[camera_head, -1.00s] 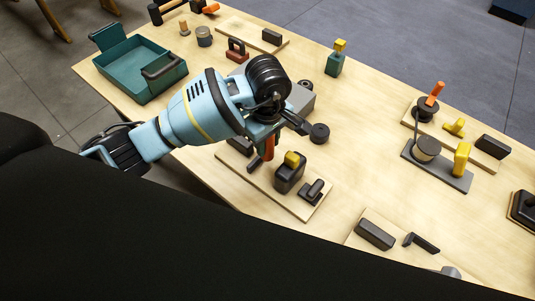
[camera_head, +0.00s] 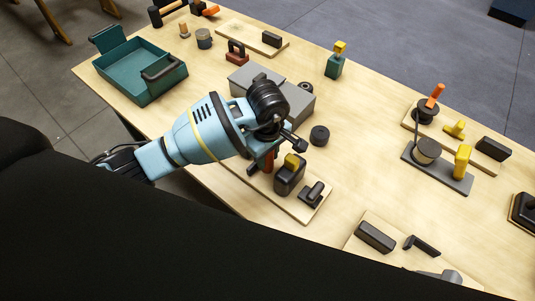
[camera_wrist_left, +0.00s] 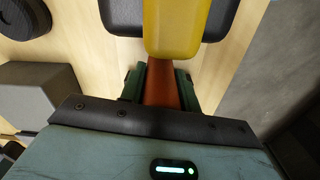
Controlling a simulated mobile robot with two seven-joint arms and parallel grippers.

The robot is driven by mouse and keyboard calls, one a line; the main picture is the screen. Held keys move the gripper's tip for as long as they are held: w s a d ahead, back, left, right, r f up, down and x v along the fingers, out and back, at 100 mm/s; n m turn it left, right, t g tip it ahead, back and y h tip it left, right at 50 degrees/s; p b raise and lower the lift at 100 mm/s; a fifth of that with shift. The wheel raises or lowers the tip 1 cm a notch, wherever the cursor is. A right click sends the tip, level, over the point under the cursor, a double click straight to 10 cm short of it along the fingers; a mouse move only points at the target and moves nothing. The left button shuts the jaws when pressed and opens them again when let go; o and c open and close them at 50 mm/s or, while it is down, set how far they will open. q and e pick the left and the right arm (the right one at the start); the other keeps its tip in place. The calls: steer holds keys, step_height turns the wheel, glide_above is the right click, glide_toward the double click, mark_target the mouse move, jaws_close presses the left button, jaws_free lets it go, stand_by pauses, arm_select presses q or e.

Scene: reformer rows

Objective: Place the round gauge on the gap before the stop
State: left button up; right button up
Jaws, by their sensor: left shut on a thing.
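My left gripper (camera_head: 266,157) is shut on an orange-red upright handle (camera_head: 268,164), which also shows between the fingers in the left wrist view (camera_wrist_left: 160,85). Its lower end is hidden, so I cannot tell for certain that it is the round gauge. It is over the near wooden board (camera_head: 253,193), beside a dark block with a yellow top (camera_head: 289,177). In the left wrist view the yellow top (camera_wrist_left: 178,28) overlaps the far end of the handle. A dark low stepped piece (camera_head: 312,192), perhaps the stop, sits at the board's right end. My right gripper is not in view.
A grey box (camera_head: 300,104) stands just behind my left gripper, and a black round piece (camera_head: 319,135) lies to its right. A teal tray (camera_head: 125,77) is at the far left. Other boards with parts lie at right; the table middle is clear.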

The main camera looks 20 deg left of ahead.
arm_select(q)
steer(key=o, duration=1)
steer(key=shift+f, duration=0.1)
step_height(320, 180, up, 12)
steer(key=shift+r+p, duration=0.15)
steer(key=shift+p, duration=0.15)
